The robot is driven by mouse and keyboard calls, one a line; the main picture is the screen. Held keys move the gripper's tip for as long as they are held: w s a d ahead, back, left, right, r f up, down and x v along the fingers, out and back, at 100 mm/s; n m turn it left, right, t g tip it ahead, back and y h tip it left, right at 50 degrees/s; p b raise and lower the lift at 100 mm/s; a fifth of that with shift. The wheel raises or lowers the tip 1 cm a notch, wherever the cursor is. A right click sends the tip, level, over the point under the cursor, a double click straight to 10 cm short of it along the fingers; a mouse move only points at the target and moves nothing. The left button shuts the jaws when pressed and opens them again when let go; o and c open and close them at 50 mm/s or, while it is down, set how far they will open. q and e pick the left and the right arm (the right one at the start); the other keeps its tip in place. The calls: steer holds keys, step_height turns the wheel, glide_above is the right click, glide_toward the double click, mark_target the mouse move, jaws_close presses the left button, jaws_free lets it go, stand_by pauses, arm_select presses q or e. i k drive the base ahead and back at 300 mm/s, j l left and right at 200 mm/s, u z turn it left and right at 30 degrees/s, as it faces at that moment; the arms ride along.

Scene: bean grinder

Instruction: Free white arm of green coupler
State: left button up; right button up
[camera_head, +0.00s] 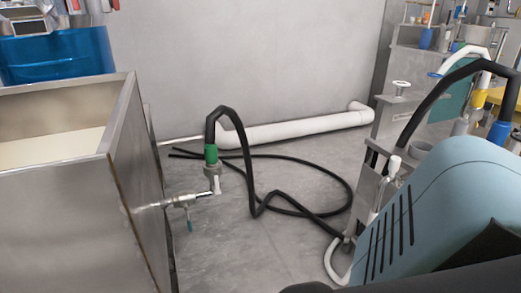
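The green coupler (211,154) sits at the end of a thick black hose (226,110), left of the picture's middle. The hose arches up over it and drops to the floor. A small white arm (217,184) hangs just below the green coupler, beside a grey metal fitting (211,170). The fitting stands on a metal pipe (178,200) that comes out of the steel tank's side. The white arm is small here, and I cannot tell whether it is latched. Neither of my grippers can be made out.
Black hose loops lie on the grey floor. A white pipe (290,131) runs along the wall. A teal slotted casing (440,200) fills the lower right.

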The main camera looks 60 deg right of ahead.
mark_target(217, 191)
steer(key=i+z, duration=0.2)
steer(key=z, duration=0.25)
steer(key=i+j+z, duration=0.1)
steer(key=z, duration=0.3)
steer(key=i+j+z, duration=0.15)
steer(key=z, duration=0.3)
